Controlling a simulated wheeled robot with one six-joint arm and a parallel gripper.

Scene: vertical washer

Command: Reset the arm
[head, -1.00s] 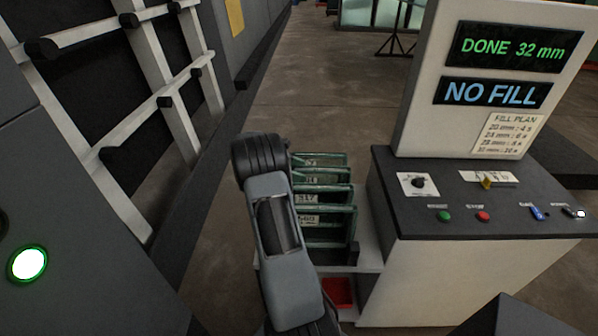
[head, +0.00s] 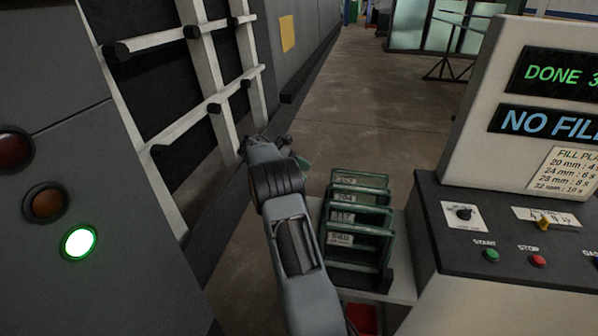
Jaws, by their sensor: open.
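My arm reaches up the middle of the head view. My gripper (head: 287,146) shows only in small part at its far end, beside the white frame; it is open, and my own wrist hides most of it. A small green piece (head: 303,162) shows just right of the wrist; I cannot tell what it belongs to. Several green frames (head: 360,217) with number labels stand in a row on a light shelf (head: 403,262), right of my arm and apart from the visible gripper part.
A control console (head: 520,235) with knobs and START and STOP buttons stands at the right; its display (head: 560,75) reads DONE and NO FILL. A white frame (head: 160,140) on a dark wall and a lit green lamp (head: 79,242) are at the left.

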